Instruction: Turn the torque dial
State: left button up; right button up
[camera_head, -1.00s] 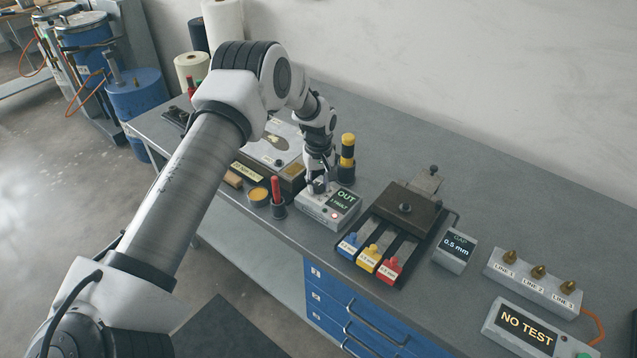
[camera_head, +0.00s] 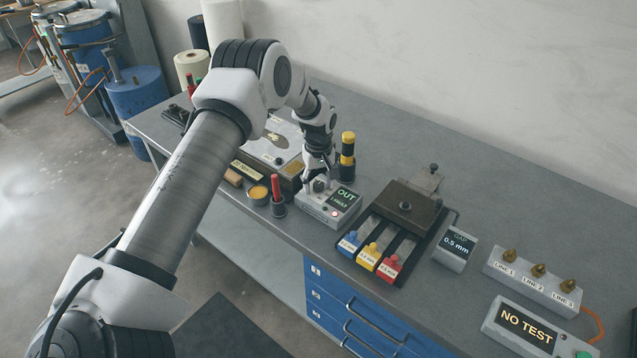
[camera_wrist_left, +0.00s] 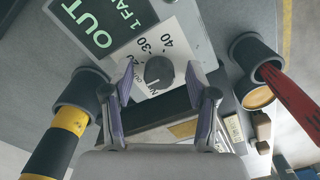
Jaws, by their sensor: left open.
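The torque dial is a round dark grey knob (camera_wrist_left: 159,72) on a white scale plate with numbers such as 30 and 40, seen in the left wrist view. It sits on a light grey box (camera_head: 318,207) whose dark screen (camera_head: 345,198) reads "OUT 1 FAULT". In the head view the dial (camera_head: 319,185) is partly hidden by my gripper. My left gripper (camera_wrist_left: 161,92) is open, with one finger on each side of the knob and gaps visible between them. The left gripper also shows above the box in the head view (camera_head: 317,182). My right gripper is not in view.
A yellow-and-black tool (camera_head: 347,150) and a red-handled tool (camera_head: 276,188) stand in holders on either side of the box. A clamp fixture with blue, yellow and red tabs (camera_head: 388,268) is to its right. Bare bench lies behind the fixture.

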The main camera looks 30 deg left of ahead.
aim_at(318, 185)
pick_arm(q)
notch_tip(318, 185, up, 12)
dwell(0.3)
jog(key=shift+f, duration=0.15)
